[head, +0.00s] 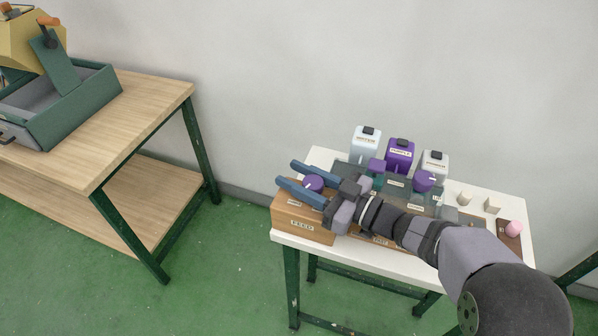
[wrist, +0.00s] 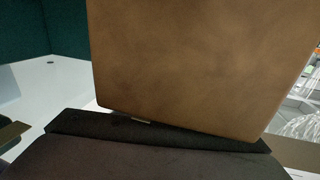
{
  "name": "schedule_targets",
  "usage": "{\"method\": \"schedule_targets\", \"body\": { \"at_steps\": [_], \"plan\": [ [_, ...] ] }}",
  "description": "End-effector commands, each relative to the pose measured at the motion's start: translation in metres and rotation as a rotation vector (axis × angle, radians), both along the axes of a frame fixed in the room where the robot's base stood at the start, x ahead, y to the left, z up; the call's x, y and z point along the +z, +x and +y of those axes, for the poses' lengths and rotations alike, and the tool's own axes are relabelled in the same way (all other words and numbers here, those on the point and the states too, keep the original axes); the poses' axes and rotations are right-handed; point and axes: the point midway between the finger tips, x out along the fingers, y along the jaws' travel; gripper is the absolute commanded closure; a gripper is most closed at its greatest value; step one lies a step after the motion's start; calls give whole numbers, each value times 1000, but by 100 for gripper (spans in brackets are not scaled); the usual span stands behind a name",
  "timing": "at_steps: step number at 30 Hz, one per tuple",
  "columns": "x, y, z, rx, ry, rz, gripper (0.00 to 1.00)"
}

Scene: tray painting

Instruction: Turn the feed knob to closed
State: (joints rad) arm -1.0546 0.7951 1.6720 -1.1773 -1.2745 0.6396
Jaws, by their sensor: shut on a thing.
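The feed box (head: 300,223) is a brown wooden box labelled FEED at the front left corner of the white table. A round purple feed knob (head: 313,183) sits on its top. My gripper (head: 290,174) reaches over the box from the right, with one blue finger on each side of the knob, shut on it. The knob's pointer and scale are hidden or too small to read. In the wrist view a brown surface (wrist: 195,65), likely the box, fills the middle, and the knob does not show.
White and purple labelled containers (head: 399,156) stand along the back of the white table (head: 487,195). A pink ball (head: 514,228) is at the right. A wooden bench (head: 146,104) holds a green tray (head: 75,108) at left.

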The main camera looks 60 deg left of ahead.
Motion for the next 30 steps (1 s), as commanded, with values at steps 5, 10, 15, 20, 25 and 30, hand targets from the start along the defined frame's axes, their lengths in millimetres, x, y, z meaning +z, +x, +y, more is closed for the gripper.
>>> {"method": "schedule_targets", "body": {
  "at_steps": [5, 10, 15, 20, 25, 30],
  "plan": [
    [1, -1, -1, 36, 0, 2, 88],
    [1, -1, -1, 35, 0, 2, 88],
    [1, -1, -1, 34, 0, 2, 47],
    [1, -1, -1, 33, -1, 2, 47],
    [0, 1, -3, 32, -2, 0, 47],
    [0, 10, -14, 30, -2, 0, 47]
  ]
}}
